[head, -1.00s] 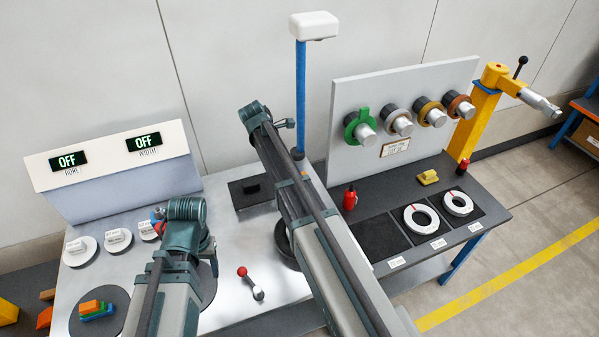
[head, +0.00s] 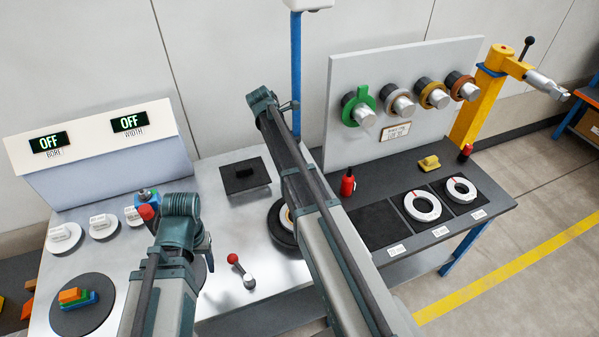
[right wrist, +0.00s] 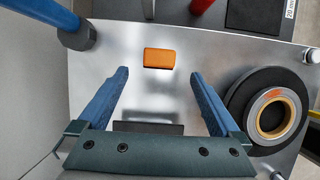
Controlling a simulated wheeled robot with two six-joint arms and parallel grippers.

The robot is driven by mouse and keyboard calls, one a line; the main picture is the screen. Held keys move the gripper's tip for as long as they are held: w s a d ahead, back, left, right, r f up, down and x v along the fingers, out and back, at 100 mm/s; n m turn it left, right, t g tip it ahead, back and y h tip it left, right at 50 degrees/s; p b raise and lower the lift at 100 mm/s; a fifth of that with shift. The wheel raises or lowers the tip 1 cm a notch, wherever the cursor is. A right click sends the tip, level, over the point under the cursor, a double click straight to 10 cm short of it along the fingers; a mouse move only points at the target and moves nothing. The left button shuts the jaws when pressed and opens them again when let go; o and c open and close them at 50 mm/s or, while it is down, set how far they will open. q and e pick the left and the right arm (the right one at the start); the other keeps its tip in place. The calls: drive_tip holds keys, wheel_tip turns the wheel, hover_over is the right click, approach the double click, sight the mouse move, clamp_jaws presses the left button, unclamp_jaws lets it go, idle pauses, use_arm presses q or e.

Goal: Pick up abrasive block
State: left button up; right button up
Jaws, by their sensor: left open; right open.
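An orange block (right wrist: 158,58), which I take to be the abrasive block, lies flat on the silver bench top in the right wrist view. In the head view I cannot see it; my right arm covers that area. My right gripper (right wrist: 160,85) is open and empty, its two blue fingers spread to either side below the block in the picture. The block lies just beyond the fingertips, not between them. My left gripper (head: 181,212) is over the left part of the bench; its wrist hides its fingers, and nothing is seen held.
A blue post (right wrist: 75,38) stands near the block. A black disc (right wrist: 238,115) with a ring sits to the right. A dark plate (head: 246,188) and a red-knobbed lever (head: 243,271) are on the bench. A red bottle (head: 347,184) stands by the ring tray.

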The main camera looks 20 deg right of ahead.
use_arm(q)
drive_tip(key=shift+f+b, duration=0.4)
drive_tip(key=shift+f, duration=0.5)
use_arm(e)
drive_tip(key=shift+x, duration=1)
use_arm(q)
wheel_tip(320, 180, down, 5)
drive_tip(key=b, duration=0.5)
use_arm(e)
drive_tip(key=x, duration=0.5)
drive_tip(key=shift+d+f, duration=0.1)
use_arm(q)
drive_tip(key=shift+r, duration=0.2)
use_arm(e)
drive_tip(key=c, duration=1.4)
use_arm(q)
wheel_tip(320, 180, up, 10)
drive_tip(key=p, duration=1)
use_arm(e)
wheel_tip(320, 180, up, 10)
drive_tip(key=shift+r, duration=0.1)
